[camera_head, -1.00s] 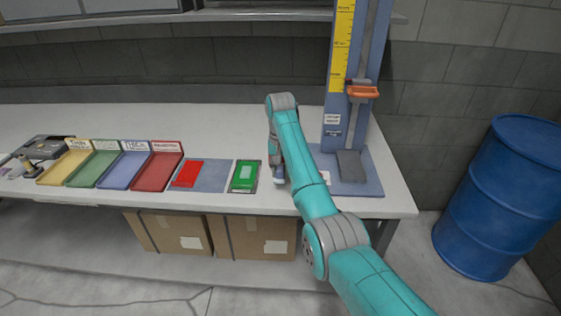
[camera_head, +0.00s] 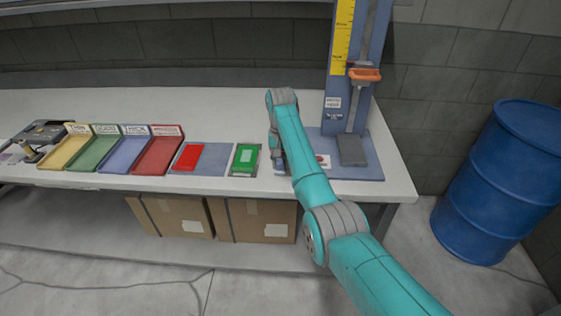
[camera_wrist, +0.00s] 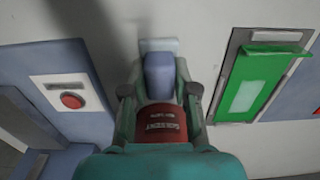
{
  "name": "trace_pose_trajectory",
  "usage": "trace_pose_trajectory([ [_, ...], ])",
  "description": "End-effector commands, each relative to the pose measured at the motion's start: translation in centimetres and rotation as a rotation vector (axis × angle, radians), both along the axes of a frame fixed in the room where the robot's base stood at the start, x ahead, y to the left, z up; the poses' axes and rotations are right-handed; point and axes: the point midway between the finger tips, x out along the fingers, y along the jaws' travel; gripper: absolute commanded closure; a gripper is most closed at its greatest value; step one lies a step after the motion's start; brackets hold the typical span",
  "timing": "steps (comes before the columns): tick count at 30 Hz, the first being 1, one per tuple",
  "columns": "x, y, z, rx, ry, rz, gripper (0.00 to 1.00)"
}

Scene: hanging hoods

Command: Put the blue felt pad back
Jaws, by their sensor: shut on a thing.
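My gripper (camera_wrist: 160,105) is shut on a small blue block (camera_wrist: 159,78), which I take to be the blue felt pad. It is held between the two fingers in the wrist view. A pale blue piece (camera_wrist: 158,45) shows just beyond it; I cannot tell whether they touch. A red part with white lettering (camera_wrist: 160,118) sits between the fingers, nearer the wrist. In the head view my arm mostly hides the gripper, which is low over the bench's front part, between the green plate (camera_head: 245,158) and the blue column stand (camera_head: 350,170).
The green plate (camera_wrist: 262,82) is right of my gripper in the wrist view, and a red button (camera_wrist: 72,101) is left. Several coloured trays (camera_head: 158,155) and a grey-blue mat (camera_head: 215,160) with a red piece line the white bench (camera_head: 230,115). A blue barrel (camera_head: 505,185) stands right.

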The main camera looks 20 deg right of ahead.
Motion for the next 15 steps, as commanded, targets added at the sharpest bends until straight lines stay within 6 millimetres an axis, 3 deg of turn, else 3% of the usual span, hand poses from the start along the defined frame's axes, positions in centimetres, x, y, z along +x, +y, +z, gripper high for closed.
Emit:
trace_pose_trajectory([
  [15, 0.02, -0.01, -0.72, 0.000, 0.000, 0.000, 1.00],
])
